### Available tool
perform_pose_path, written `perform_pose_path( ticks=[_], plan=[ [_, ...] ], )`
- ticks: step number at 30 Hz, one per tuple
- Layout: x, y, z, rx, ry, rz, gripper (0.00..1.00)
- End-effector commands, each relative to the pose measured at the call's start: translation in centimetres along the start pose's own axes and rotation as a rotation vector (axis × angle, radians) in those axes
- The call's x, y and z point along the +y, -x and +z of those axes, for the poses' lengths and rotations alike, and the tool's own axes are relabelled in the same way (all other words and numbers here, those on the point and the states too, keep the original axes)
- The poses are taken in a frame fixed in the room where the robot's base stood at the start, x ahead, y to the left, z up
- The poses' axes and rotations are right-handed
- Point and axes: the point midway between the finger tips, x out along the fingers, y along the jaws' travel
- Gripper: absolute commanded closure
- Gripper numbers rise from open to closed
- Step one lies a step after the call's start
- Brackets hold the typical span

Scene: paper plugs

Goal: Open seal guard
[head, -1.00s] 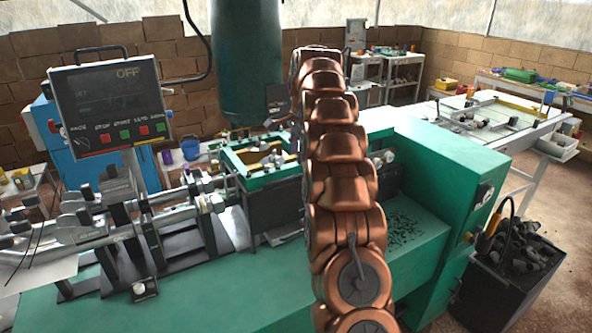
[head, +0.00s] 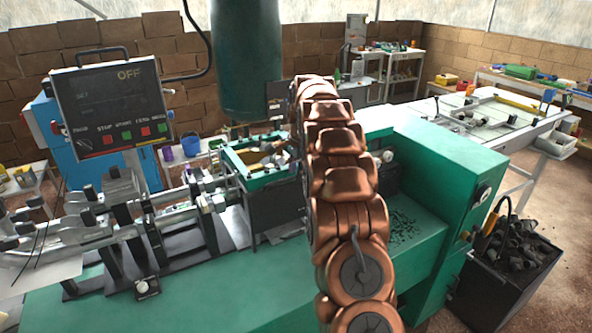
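A green-framed box (head: 236,179) with an open top stands at the middle of the green machine, left of my copper-coloured arm. Yellow and grey parts show inside it. I cannot tell for certain which part is the seal guard or whether it is open. My arm rises from the bottom and bends away over the machine. Its far end is beside the box's right side, and my gripper is mostly hidden behind the arm links. Its fingers cannot be made out.
A control panel (head: 112,98) reading OFF stands at the left, above metal rods and clamps (head: 120,225). A green cylinder (head: 246,60) hangs behind the box. A black bin (head: 510,265) of dark pieces is at the right.

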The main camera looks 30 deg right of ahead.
Motion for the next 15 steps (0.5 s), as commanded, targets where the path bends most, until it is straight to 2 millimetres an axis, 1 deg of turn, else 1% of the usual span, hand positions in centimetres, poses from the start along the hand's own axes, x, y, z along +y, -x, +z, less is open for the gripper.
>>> perform_pose_path(
  ticks=[11,15],
  plan=[
    [0.03,-0.39,0.01,-0.001,0.0,0.0,0.63],
    [0.03,-0.39,0.01,-0.001,0.0,0.0,0.77]
  ],
)
